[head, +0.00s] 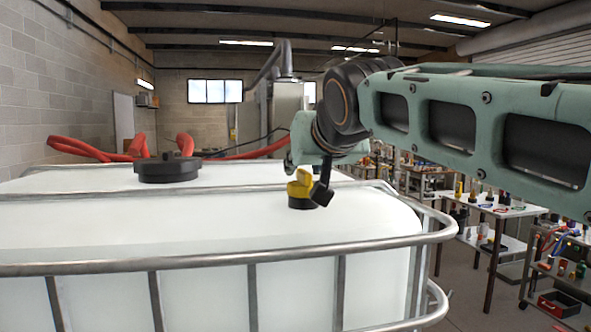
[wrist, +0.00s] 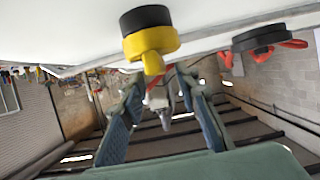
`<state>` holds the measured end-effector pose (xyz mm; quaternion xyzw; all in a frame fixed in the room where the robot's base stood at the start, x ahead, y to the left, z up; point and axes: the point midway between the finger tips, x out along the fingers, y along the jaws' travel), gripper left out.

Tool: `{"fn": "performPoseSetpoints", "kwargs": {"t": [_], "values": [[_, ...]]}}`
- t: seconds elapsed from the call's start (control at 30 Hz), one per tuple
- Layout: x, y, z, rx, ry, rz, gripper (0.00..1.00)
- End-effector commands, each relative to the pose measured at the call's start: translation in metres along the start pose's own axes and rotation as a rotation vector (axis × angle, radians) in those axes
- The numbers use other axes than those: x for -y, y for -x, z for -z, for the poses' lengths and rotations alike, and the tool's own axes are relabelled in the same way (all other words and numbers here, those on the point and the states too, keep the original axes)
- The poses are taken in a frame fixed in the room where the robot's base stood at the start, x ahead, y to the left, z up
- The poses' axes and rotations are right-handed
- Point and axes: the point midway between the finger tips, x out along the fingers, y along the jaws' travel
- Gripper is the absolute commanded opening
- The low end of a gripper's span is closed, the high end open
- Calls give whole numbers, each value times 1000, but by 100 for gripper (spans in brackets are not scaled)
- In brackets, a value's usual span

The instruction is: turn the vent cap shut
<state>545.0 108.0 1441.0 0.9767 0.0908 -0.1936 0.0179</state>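The vent cap (head: 300,187) is yellow with a raised tab and sits on a black base on top of the white tank, near its right end. In the wrist view the yellow cap (wrist: 151,43) and its tab show upside down at the top centre. My gripper (wrist: 160,77) is open, its two fingers spread below the tab in that picture. The tab lies near the gap between the fingertips; I cannot tell whether they touch it. In the head view a dark finger of my gripper (head: 320,191) is just right of the cap and partly overlaps it.
The white tank (head: 200,225) has a metal tube cage (head: 200,265) around it. A large black lid (head: 168,170) stands left of the cap, with red hoses (head: 80,149) behind. Workbenches with small items (head: 490,208) stand at right. The tank top around the cap is clear.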

Motion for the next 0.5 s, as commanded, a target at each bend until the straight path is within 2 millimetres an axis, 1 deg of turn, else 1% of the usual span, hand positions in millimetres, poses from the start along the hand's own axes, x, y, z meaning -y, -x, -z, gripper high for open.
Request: {"fn": "performPoseSetpoints", "kwargs": {"t": [0.03, 0.1, 0.3, 0.4, 0.5], "values": [[-1, 13, 2, -5, -2, -1, 29], [-1, 29, 2, -6, -2, 0, 29], [0, 67, 1, -4, -1, -1, 29], [0, 79, 1, -4, -1, 0, 29], [0, 87, 1, -3, 0, 0, 29]]}}
